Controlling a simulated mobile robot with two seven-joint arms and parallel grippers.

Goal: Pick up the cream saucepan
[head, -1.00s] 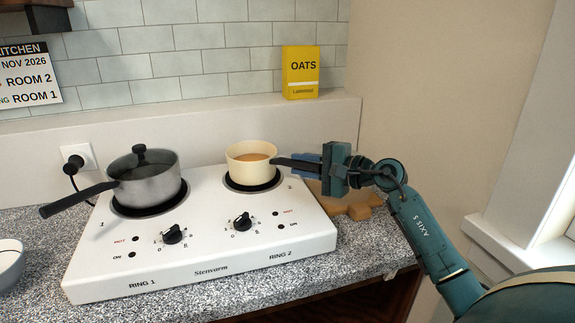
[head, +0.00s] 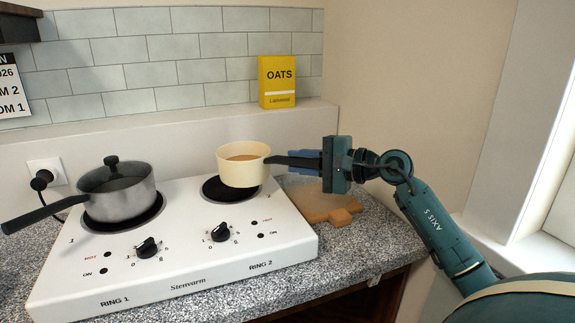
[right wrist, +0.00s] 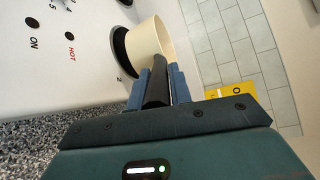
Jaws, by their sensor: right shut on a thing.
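The cream saucepan (head: 243,168) holds an orange-brown liquid. In the head view it is raised above the right ring (head: 217,190), whose black disc shows below it. My right gripper (head: 318,163) is shut on the saucepan's black handle, to the right of the pan. The right wrist view shows the handle (right wrist: 158,84) between the two blue fingers and the cream pan (right wrist: 148,45) beyond them. The pan looks about level in the head view. My left gripper is not in view.
A grey lidded saucepan (head: 122,203) stands on the left ring of the white hob (head: 190,261), its handle pointing left. A wooden board (head: 312,205) lies right of the hob. A yellow oats box (head: 277,83) stands on the ledge behind. The wall is at right.

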